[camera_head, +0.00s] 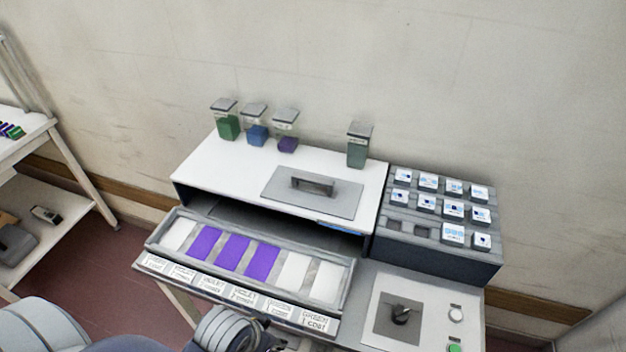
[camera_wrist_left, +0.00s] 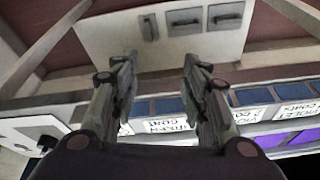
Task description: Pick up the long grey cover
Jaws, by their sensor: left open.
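A flat grey cover (camera_head: 290,203) with a raised dark handle lies on the white top of the tunnel in the head view. In the left wrist view, several grey plates with handles sit on a white panel, among them a wide one (camera_wrist_left: 226,17); I cannot tell which is the long cover. My left gripper (camera_wrist_left: 160,78) is open in the wrist view, its fingers apart with nothing between them, pointing toward that panel. In the head view only part of my arm shows at the bottom edge, so its fingers are not clear. My right gripper is not seen.
Several lidded jars (camera_head: 286,130) stand on the tunnel top behind the cover. A tray (camera_head: 350,290) with white and violet panels and labels is in front. A dark rack (camera_head: 440,250) of labelled cubes and a switch panel (camera_head: 375,335) are right. A shelf (camera_head: 75,208) is left.

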